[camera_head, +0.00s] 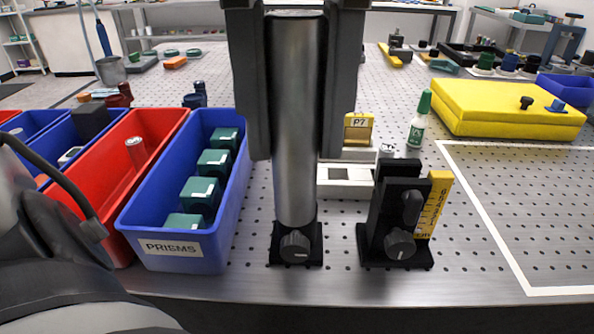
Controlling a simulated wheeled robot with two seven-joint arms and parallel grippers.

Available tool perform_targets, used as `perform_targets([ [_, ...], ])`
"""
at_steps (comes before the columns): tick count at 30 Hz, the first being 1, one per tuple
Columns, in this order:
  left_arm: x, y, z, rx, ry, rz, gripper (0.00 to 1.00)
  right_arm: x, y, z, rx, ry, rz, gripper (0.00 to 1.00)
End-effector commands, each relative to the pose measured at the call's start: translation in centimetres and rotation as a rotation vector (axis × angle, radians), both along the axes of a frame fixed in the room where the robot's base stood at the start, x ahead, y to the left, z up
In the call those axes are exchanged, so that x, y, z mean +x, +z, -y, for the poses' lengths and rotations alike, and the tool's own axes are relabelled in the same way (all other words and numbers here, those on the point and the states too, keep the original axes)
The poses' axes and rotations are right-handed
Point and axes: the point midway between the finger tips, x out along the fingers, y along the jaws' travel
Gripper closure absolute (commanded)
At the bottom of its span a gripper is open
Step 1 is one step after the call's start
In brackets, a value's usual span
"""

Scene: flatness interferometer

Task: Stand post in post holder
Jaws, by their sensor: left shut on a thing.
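A silver metal post (296,120) stands upright in the middle of the view. My left gripper (295,152) comes down from the top with one dark finger on each side of the post and is shut on it. The black post holder (295,249), with a round knob on its front, sits on the perforated table directly below the post in the picture. The post's lower end meets or overlaps the holder just above the knob. I cannot tell whether it is inside the holder or in front of it. My right gripper is not in view.
A blue bin labelled PRISMS (172,249) and a red bin (122,205) stand at the left. A black mount (397,215) with a yellow ruler (434,205) stands close at the right. A green-capped bottle (419,120) and yellow case (505,108) are behind.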

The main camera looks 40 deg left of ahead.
Motion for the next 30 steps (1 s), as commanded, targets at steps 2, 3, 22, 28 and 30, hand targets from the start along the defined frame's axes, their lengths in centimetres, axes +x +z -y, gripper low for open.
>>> perform_targets([
  [2, -1.1, -1.0, 0.4, 0.003, -0.015, 0.011, 1.00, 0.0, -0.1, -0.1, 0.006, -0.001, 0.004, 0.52],
  [3, -1.5, -1.3, 0.4, 0.004, -0.019, 0.011, 1.00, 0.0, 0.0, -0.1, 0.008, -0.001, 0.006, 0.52],
  [22, 6.6, -8.2, -6.3, -0.002, -0.022, 0.001, 1.00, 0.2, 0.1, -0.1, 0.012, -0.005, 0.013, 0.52],
  [28, 8.1, -10.3, -7.5, -0.001, -0.022, 0.005, 1.00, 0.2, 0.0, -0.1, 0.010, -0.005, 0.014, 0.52],
  [30, 8.4, -10.6, -7.6, -0.001, -0.022, 0.007, 1.00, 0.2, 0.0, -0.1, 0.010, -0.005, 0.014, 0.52],
])
